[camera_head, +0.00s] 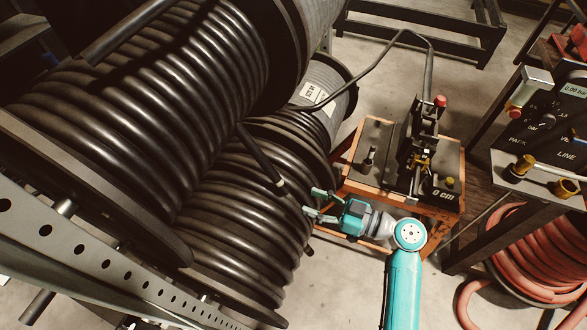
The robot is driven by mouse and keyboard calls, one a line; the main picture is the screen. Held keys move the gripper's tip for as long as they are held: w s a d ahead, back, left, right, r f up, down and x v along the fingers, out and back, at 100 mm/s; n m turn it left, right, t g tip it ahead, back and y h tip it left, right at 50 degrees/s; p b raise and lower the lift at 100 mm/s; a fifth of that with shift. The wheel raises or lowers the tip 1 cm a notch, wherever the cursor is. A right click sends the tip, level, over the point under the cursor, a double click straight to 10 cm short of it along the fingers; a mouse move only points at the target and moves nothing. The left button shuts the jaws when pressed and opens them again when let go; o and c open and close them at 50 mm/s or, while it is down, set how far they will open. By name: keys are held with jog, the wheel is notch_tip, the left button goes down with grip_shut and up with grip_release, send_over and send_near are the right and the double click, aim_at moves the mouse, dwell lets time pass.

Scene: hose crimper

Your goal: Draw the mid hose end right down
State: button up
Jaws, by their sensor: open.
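Large reels of black hose fill the left; a lower, middle reel (225,215) sits below and right of the biggest one. A loose black hose end (262,158) hangs over that reel, slanting down and right. My teal gripper (311,202) is open, its two fingers pointing left at the lower part of this hose end. The fingertips look close to the hose, but whether they touch or surround it I cannot tell.
A crimper (422,150) marked "0 cm" stands on an orange-edged bench (375,150) behind my gripper. A control panel (545,125) and red coiled hose (535,250) are right. Perforated rail (90,250) is lower left.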

aim_at(283, 183)
jog(key=shift+n+y, duration=0.3)
jog(key=shift+n, duration=0.3)
jog(key=x, duration=0.3)
jog(key=r+x, duration=0.1)
jog(key=x, duration=0.3)
jog(key=w+x, duration=0.1)
jog(key=x, duration=0.2)
jog(key=shift+w+r, duration=0.2)
jog(key=shift+r, duration=0.2)
grip_shut()
